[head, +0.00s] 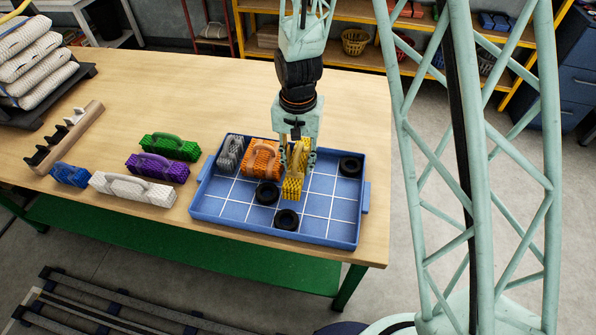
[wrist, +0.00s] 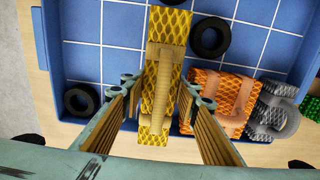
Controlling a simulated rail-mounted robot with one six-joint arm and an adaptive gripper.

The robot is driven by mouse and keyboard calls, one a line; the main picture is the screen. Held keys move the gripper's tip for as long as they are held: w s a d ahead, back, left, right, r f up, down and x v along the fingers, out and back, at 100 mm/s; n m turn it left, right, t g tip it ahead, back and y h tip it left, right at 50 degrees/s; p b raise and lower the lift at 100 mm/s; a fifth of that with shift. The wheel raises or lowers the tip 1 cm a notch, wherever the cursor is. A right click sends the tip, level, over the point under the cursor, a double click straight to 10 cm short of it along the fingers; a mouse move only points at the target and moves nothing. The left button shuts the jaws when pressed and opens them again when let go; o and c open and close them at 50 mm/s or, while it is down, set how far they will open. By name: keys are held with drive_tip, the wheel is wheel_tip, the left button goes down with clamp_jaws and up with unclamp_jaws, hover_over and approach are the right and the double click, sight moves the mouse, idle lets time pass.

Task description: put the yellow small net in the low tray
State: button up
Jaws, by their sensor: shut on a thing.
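The yellow small net (head: 293,186) is a narrow block with a handle on top. It is between the fingers of my gripper (head: 298,164), which is shut on it. The low tray (head: 325,233) is blue with a white grid, and the net is within its walls as seen from above. I cannot tell whether the net's underside touches the tray floor. In the wrist view the yellow net (wrist: 165,30) runs lengthwise between the two fingers of my gripper (wrist: 161,88). The low tray also shows there (wrist: 110,65).
In the tray, an orange net (head: 262,158) lies just left of the yellow one, with a grey net (head: 230,152) beyond it. Three black rings (head: 257,194) (head: 287,228) (head: 350,174) lie on the tray floor. Green, purple, white and blue nets (head: 133,200) lie on the table to the left.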

sight(298, 152)
drive_tip(key=shift+f, duration=1.85)
drive_tip(key=shift+f+b, duration=0.15)
drive_tip(key=shift+b, duration=0.25)
drive_tip(key=o, duration=0.6)
drive_tip(key=shift+o, duration=0.4)
drive_tip(key=shift+r, duration=0.2)
wheel_tip(298, 152, up, 11)
drive_tip(key=shift+f+p, duration=0.1)
drive_tip(key=shift+p, duration=0.75)
drive_tip(key=shift+r, duration=0.55)
